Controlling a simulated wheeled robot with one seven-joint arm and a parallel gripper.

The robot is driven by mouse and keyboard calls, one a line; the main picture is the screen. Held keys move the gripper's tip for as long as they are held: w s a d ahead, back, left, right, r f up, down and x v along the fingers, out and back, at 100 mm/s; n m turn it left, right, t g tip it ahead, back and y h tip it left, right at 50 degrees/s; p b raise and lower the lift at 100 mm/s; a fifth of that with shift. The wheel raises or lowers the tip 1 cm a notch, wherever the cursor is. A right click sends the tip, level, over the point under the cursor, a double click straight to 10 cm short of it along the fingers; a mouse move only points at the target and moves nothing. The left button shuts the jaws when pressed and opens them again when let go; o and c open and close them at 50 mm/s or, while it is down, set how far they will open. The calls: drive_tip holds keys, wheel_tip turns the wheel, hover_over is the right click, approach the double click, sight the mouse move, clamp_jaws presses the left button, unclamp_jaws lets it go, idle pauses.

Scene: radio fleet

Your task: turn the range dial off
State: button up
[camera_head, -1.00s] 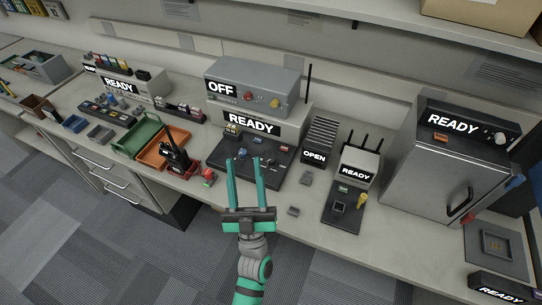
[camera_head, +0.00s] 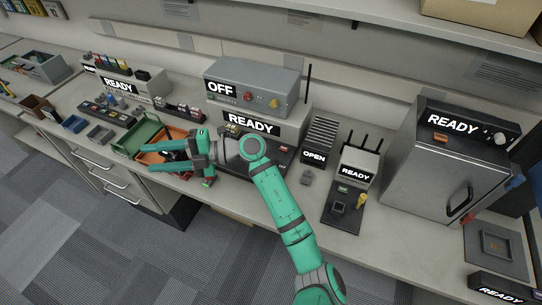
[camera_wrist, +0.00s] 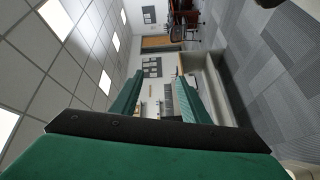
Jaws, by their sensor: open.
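A grey box (camera_head: 252,85) with an OFF sign stands at the back of the bench in the head view. Its front carries a red round control (camera_head: 248,96) and a yellow one (camera_head: 274,103). Another white knob (camera_head: 500,138) is on the dark cabinet at the right. No label reads as range dial, so I cannot tell which control it is. My gripper (camera_head: 160,153) is open and empty, pointing left over the orange tray, in front and left of the grey box. Its fingers also show in the wrist view (camera_wrist: 158,98), with only the room beyond.
A green tray (camera_head: 141,132) and an orange tray (camera_head: 150,157) lie under and beside my gripper. A READY station (camera_head: 292,152) stands below the grey box, partly behind my arm. An antenna (camera_head: 308,84) rises beside the box. A router-like unit (camera_head: 362,160) stands to the right.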

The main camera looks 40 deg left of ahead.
drive_tip(key=w+d+f+t+h, duration=0.2)
drive_tip(key=w+f+t+h, duration=0.25)
drive_tip(key=w, duration=0.25)
drive_tip(key=w+d+f+t+h, duration=0.3)
drive_tip(key=w+f+h, duration=0.1)
drive_tip(key=w+f, duration=0.25)
drive_tip(key=w+d+r+m+t+h, duration=0.1)
drive_tip(key=w+d+r+t+h, duration=0.15)
drive_tip(key=w+d, duration=0.4)
drive_tip(key=w+d+r+m+t+h, duration=0.1)
drive_tip(key=w+d+m+t+h, duration=0.2)
drive_tip(key=w, duration=0.7)
drive_tip(key=shift+n+y, duration=0.5)
drive_tip(key=shift+n, duration=0.1)
drive_tip(key=f, duration=1)
drive_tip(key=shift+w+d+f, duration=0.15)
drive_tip(key=shift+d+f, duration=0.1)
drive_tip(key=shift+f, duration=0.1)
drive_tip(key=c, duration=1.1)
